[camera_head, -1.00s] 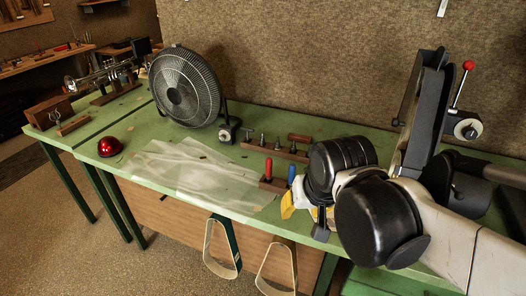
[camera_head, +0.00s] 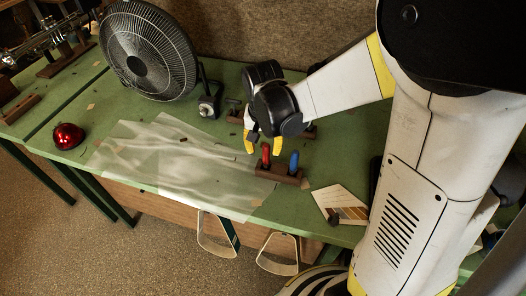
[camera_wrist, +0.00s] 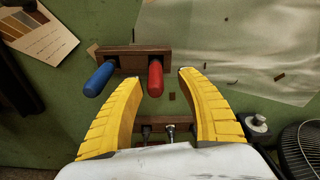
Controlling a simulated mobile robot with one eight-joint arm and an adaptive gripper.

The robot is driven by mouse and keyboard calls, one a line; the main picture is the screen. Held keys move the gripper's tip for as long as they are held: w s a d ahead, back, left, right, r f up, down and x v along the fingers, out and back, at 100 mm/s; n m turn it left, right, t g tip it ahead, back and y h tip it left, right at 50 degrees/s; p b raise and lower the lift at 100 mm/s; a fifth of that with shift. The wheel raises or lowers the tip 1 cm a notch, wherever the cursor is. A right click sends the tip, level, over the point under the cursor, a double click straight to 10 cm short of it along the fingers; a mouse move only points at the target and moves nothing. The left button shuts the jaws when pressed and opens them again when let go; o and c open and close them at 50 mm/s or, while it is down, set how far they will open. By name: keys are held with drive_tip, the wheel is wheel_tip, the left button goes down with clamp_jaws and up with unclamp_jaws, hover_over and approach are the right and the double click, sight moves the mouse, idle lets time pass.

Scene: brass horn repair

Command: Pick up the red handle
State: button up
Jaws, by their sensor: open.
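The red handle (camera_head: 266,154) stands in a small dark wooden block (camera_head: 284,176) on the green bench, beside a blue handle (camera_head: 294,162). The wooden block (camera_wrist: 133,58) is behind both. My gripper (camera_wrist: 152,82) is open and empty. In the head view my gripper (camera_head: 263,142) is just behind and above the red handle; I cannot tell whether they touch.
A black fan (camera_head: 149,52) stands at the back left. A red shiny dome (camera_head: 68,136) sits at the left. A clear plastic sheet (camera_head: 172,166) covers the bench middle. A card (camera_head: 341,204) lies right of the block. Small tools stand behind my gripper.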

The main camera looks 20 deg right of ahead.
sight(266, 156)
drive_tip(key=f, duration=0.1)
drive_tip(key=f+b, duration=0.1)
drive_tip(key=f, duration=0.1)
drive_tip(key=d+f+b, duration=0.1)
drive_tip(key=f, duration=0.1)
drive_tip(key=shift+w+f, duration=0.1)
drive_tip(key=shift+w, duration=0.2)
clamp_jaws()
